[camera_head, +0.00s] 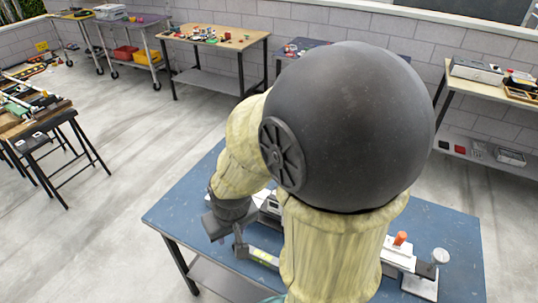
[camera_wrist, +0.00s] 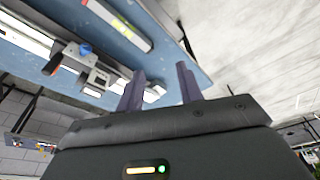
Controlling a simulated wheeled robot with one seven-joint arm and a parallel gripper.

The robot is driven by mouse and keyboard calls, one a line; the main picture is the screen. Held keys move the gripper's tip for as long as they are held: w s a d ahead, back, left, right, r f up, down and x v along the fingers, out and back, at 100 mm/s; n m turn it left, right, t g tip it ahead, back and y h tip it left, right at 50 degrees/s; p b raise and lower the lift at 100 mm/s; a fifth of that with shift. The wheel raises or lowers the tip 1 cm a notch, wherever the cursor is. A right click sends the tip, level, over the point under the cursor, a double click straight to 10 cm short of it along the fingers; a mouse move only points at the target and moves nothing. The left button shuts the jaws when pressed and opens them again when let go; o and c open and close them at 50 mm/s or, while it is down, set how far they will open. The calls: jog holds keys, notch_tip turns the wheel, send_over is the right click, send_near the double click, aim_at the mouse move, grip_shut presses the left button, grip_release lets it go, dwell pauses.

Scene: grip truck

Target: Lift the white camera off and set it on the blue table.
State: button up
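The blue table (camera_head: 180,215) stands in front of me, with much of its top hidden by my arm. A white and grey device (camera_head: 268,204), possibly the white camera, shows partly behind my arm. In the wrist view, a grey-white device with a blue knob (camera_wrist: 85,50) and dark handle lies at the blue table (camera_wrist: 165,62); I cannot tell whether it is the camera. My gripper (camera_head: 243,236) is above the table's left part. In the wrist view its two dark fingers (camera_wrist: 160,82) are apart, with nothing visibly held between them.
A grey bar with a yellow label (camera_head: 262,257) lies near my gripper. A wooden workbench (camera_head: 225,40) stands behind.

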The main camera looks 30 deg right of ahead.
jog(key=shift+w, duration=0.2)
jog(key=o, duration=0.3)
jog(key=shift+s+d, duration=0.1)
jog(key=shift+s, duration=0.2)
jog(key=o, duration=0.4)
jog(key=shift+r, duration=0.1)
jog(key=shift+c, duration=0.2)
jog(key=o, duration=0.4)
jog(key=shift+w+d+n, duration=0.15)
jog(key=shift+w+n, duration=0.05)
jog(key=shift+n, duration=0.3)
jog(key=shift+c, duration=0.2)
jog(key=o, duration=0.3)
jog(key=w+d+r+n+g+p, duration=0.1)
jog(key=w+d+n+g+p, duration=0.1)
jog(key=w+d+n, duration=0.5)
jog(key=d+n+p, duration=0.1)
jog(key=d+n, duration=0.1)
jog(key=n, duration=0.3)
jog(key=shift+w+h, duration=0.3)
jog(key=w+d+r+n+p, duration=0.1)
jog(key=w+d+n, duration=0.2)
jog(key=d+n, duration=0.8)
jog(key=shift+w+d+g+p, duration=0.2)
jog(key=shift+d+g+p, duration=0.15)
jog(key=shift+d, duration=0.5)
